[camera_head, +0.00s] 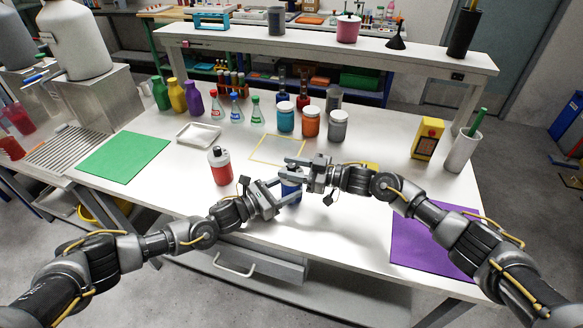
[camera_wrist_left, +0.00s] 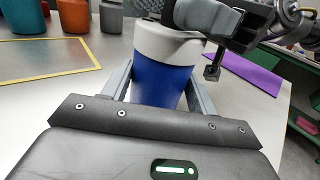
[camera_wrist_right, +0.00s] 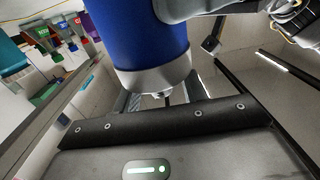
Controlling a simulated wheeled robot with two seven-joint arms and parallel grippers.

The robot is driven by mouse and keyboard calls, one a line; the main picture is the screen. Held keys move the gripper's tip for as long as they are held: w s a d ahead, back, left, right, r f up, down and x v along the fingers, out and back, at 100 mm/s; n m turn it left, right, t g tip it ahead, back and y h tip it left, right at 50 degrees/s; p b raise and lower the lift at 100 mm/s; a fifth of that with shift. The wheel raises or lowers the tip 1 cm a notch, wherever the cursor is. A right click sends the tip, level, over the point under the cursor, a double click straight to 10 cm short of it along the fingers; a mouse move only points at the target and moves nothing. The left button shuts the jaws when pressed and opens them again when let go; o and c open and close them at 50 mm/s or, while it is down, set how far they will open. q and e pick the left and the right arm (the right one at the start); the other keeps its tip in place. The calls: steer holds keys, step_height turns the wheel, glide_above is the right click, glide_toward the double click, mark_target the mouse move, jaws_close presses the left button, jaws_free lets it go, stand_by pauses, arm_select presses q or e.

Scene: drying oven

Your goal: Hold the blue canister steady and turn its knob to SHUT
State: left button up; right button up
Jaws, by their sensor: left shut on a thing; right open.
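The blue canister (camera_head: 290,189) stands near the front middle of the table, largely covered by my grippers in the head view. In the left wrist view the canister (camera_wrist_left: 162,82) has a blue body and a light grey top. My left gripper (camera_head: 284,190) is shut on its body from the left. My right gripper (camera_head: 295,168) is open at the canister's top. In the right wrist view the grey top (camera_wrist_right: 155,78) lies between the spread fingers, with a small part of what looks like the knob below it. The knob's setting and any SHUT mark cannot be made out.
A red canister (camera_head: 219,170) stands to the left. A yellow-outlined square (camera_head: 277,149) lies behind, with several jars (camera_head: 311,122) and bottles beyond. A green mat (camera_head: 124,157) is at left, a purple mat (camera_head: 437,240) at right. The table's front edge is close.

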jaws_close()
steer(key=n+g, duration=0.1)
steer(key=g, duration=0.1)
steer(key=shift+n+g, duration=0.4)
arm_select(q)
steer(key=shift+s+d, duration=0.1)
arm_select(e)
steer(key=n+g, duration=0.1)
steer(key=g, duration=0.1)
steer(key=n+g, duration=0.1)
steer(key=shift+a+f+g+y, duration=0.2)
steer(key=shift+g+y, duration=0.1)
steer(key=shift+g, duration=0.1)
steer(key=shift+w+n+g, duration=0.1)
steer(key=shift+n+g, duration=0.5)
steer(key=shift+g, duration=0.2)
steer(key=shift+d+r+n+g, duration=0.1)
steer(key=shift+d+n+g, duration=0.05)
steer(key=shift+n+g, duration=0.45)
arm_select(q)
steer(key=shift+d, duration=0.1)
arm_select(e)
steer(key=shift+d, duration=0.1)
